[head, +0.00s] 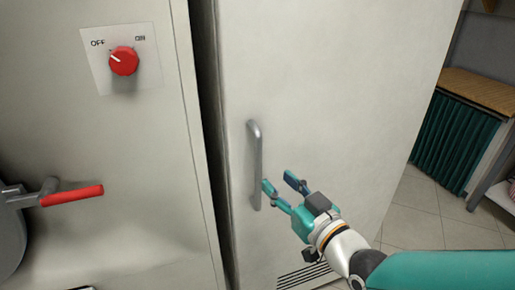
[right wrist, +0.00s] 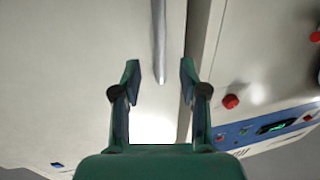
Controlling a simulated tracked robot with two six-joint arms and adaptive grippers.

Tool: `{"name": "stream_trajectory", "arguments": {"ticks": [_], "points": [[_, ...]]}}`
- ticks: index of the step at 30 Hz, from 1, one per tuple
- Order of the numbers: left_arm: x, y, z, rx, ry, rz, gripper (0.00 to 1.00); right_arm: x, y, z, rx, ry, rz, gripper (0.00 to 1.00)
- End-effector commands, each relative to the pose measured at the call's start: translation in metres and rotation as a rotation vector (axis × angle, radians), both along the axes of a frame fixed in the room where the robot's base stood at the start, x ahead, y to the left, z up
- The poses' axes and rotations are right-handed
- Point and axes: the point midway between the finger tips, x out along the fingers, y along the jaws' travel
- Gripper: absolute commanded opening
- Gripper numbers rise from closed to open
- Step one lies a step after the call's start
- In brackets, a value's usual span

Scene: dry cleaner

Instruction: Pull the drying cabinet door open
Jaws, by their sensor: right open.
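The drying cabinet door (head: 335,90) is a tall off-white panel in the middle of the head view, and it looks closed. A vertical grey bar handle (head: 256,165) is near its left edge. My right gripper (head: 277,181) is open, with its teal fingers just right of the handle's lower half in the head view. In the right wrist view the handle (right wrist: 159,40) runs down toward the space between the open fingertips (right wrist: 160,75). Nothing is held, and I cannot tell whether a finger touches the bar. My left gripper is out of view.
A beige machine (head: 130,200) stands left of the cabinet across a narrow dark gap. It carries a red knob (head: 124,61) and a red-gripped lever (head: 70,196). A wooden-topped counter (head: 480,90) with a green curtain (head: 455,140) is at the right. Tiled floor (head: 412,215) shows clear beside the cabinet.

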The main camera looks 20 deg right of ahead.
Motion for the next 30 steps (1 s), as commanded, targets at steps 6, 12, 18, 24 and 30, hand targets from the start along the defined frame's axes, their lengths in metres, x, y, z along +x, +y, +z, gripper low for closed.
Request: {"name": "stream_trajectory", "arguments": {"ticks": [6, 12, 18, 24, 30], "points": [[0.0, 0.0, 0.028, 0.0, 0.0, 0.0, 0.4, 0.031, 0.008, 0.001, 0.001, 0.005, 0.002, 0.43], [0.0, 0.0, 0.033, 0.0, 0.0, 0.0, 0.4, 0.065, 0.016, -0.001, 0.001, 0.002, 0.001, 0.43], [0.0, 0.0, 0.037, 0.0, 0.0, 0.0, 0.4, 0.085, 0.02, -0.001, 0.001, 0.001, 0.0, 0.43], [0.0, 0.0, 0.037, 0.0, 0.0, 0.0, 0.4, 0.089, 0.021, -0.001, 0.001, 0.0, -0.001, 0.43], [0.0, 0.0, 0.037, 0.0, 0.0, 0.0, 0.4, 0.089, 0.02, -0.001, 0.002, 0.0, -0.001, 0.38]]}}
